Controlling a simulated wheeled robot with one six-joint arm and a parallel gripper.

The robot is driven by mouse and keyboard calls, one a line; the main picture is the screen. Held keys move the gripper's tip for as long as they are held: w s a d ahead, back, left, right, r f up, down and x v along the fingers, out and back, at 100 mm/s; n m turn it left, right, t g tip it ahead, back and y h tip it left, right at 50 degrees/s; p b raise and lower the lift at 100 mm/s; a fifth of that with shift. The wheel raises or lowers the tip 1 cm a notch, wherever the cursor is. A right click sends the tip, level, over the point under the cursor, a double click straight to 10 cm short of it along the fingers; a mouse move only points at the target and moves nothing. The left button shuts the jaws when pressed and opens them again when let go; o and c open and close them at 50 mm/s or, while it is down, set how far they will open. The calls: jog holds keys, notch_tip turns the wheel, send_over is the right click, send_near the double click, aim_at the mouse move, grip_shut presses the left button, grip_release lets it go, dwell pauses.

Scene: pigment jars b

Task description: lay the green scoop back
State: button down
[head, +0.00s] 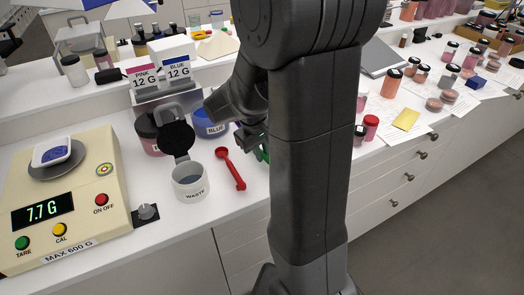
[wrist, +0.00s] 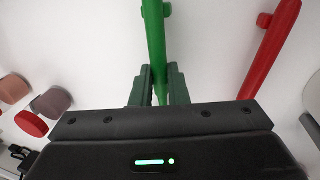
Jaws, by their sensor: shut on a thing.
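My gripper (wrist: 160,85) is shut on the green scoop (wrist: 155,35) in the wrist view. The scoop's handle stands between the two fingers and runs up out of the picture, so its bowl is not seen there. In the head view my arm hides most of the gripper, and only a bit of green (head: 262,153) shows beside the arm. The red scoop (head: 230,168) lies on the white counter to the left of my arm. Its handle also shows to the right of the green one in the wrist view (wrist: 270,50).
A scale (head: 60,200) reading 7.7 g holds a dish of blue powder (head: 55,152). A blue jar (head: 208,124) and a pink jar (head: 147,135) stand behind. Small jars crowd the right counter.

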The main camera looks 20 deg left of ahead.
jog(key=shift+f, duration=0.35)
jog(key=c, duration=1.3)
grip_release()
jog(key=shift+r, duration=0.1)
notch_tip(320, 180, up, 6)
jog(key=p, duration=0.4)
jog(key=shift+p, duration=0.3)
jog(key=shift+d, duration=0.1)
